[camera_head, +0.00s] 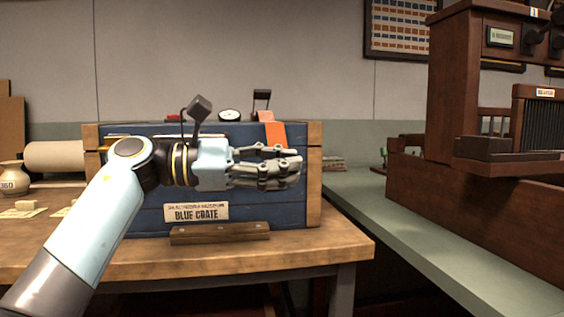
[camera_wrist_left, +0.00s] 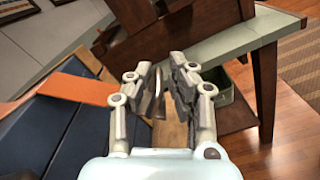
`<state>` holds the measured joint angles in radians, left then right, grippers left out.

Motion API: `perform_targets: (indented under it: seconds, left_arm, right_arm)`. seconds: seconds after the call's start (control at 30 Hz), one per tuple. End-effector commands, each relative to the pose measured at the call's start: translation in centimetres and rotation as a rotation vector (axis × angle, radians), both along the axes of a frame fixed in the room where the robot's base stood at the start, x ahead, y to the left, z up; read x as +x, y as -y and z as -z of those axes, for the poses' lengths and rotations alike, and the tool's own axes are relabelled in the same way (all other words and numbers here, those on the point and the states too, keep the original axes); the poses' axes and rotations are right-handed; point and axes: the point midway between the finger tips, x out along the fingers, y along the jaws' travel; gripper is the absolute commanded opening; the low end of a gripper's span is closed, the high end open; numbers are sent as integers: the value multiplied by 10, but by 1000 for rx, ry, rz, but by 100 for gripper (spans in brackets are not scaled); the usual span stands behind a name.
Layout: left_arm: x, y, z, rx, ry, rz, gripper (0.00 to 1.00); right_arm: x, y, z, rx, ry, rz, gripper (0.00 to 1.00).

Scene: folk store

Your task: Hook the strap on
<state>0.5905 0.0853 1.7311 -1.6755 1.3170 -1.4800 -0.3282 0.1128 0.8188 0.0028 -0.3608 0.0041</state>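The blue crate (camera_head: 150,215) with wooden corner posts stands on the wooden table. An orange strap (camera_head: 275,133) hangs over its top front edge towards the right; in the left wrist view the strap (camera_wrist_left: 75,88) ends left of my fingers. My left gripper (camera_head: 297,168) is in front of the crate's right part, pointing right. In the left wrist view its fingers (camera_wrist_left: 163,80) are apart. A thin curved grey metal piece (camera_wrist_left: 158,92) shows between them, perhaps a hook; I cannot tell whether the fingers touch it. My right gripper is out of view.
A wooden bar (camera_head: 220,233) lies in front of the crate. A round dial (camera_head: 229,115) and a dark clasp-like piece (camera_head: 262,97) show above the crate. A green counter (camera_head: 440,230) with wooden cabinets (camera_head: 480,205) stands right. A cream jar (camera_head: 12,176) stands left.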

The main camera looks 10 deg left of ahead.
Motion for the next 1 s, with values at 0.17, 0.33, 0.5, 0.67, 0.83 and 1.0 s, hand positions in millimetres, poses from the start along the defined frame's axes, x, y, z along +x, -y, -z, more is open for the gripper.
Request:
perform_targets:
  seconds: [0.17,0.33,0.5,0.67,0.83,1.0]
  left_arm:
    - [0,0,0,-1,1,0,32]
    - [1,0,-1,-2,3,-2,32]
    - [-3,-13,-1,1,4,-4,32]
    - [-13,-45,0,5,2,-6,32]
    - [-25,-81,0,4,1,-5,32]
    - [-33,-106,0,3,0,-3,32]
  right_arm:
    - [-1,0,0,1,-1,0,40]
    - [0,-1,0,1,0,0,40]
    - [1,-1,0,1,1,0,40]
    - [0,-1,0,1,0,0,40]
    - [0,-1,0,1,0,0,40]
    - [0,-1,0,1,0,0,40]
